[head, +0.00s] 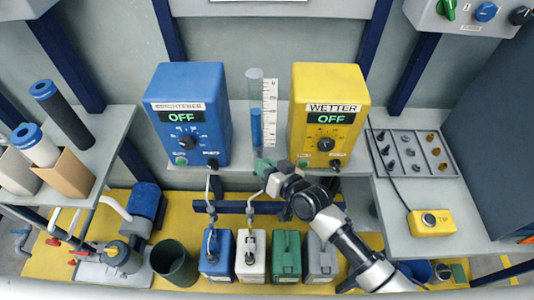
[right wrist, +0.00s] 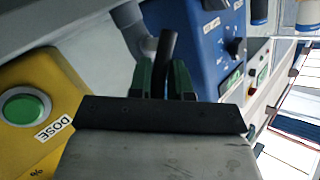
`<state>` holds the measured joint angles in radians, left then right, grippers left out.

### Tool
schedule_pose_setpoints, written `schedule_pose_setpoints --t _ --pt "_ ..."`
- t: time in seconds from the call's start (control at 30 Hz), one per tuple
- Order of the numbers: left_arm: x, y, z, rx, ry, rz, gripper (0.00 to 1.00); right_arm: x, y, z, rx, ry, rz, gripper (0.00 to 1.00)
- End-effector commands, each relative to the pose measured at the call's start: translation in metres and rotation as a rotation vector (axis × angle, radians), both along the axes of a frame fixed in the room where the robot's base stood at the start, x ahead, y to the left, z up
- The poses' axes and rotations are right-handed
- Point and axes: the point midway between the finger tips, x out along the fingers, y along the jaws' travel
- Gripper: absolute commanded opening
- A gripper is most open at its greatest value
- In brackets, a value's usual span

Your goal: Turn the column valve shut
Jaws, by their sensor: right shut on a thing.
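The clear measuring column (head: 255,90) stands between the blue and yellow pump boxes, with blue liquid (head: 256,127) in its lower part and a white scale beside it. My right gripper (head: 264,167) is at the foot of the column. In the right wrist view its green fingers (right wrist: 167,82) are shut on the dark valve handle (right wrist: 168,46), which sticks up between them beside a grey pipe fitting (right wrist: 131,22). In the head view the gripper hides the valve, so I cannot tell its angle there. My left gripper is not in view.
The blue BRIGHTENER box (head: 187,90) and yellow WETTER box (head: 311,80) both read OFF and stand close on either side. Several jugs, including a green one (head: 287,255), stand below. A part tray (head: 411,170) and a yellow button box (head: 418,228) lie at right.

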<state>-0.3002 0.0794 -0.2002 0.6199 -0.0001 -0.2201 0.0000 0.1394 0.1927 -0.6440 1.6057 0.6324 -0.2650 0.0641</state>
Motion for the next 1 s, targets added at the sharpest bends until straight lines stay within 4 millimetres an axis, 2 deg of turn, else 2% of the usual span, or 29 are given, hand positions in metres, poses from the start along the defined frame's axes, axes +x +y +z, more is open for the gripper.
schedule_pose_setpoints --t 0.03,0.2,0.4,0.7,1.0 --pt "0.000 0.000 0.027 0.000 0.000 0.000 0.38 0.000 0.001 0.014 -0.049 0.003 -0.001 0.00" --pt "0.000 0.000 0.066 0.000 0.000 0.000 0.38 0.000 0.006 0.015 -0.210 0.005 -0.001 0.00" --pt "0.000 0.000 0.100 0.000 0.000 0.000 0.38 -0.001 0.012 0.015 -0.391 0.004 0.000 0.00" --pt "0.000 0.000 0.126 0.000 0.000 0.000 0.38 -0.001 0.019 0.010 -0.605 0.002 0.000 0.00" --pt "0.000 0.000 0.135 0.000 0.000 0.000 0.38 0.000 0.022 0.008 -0.717 0.000 0.001 0.00"
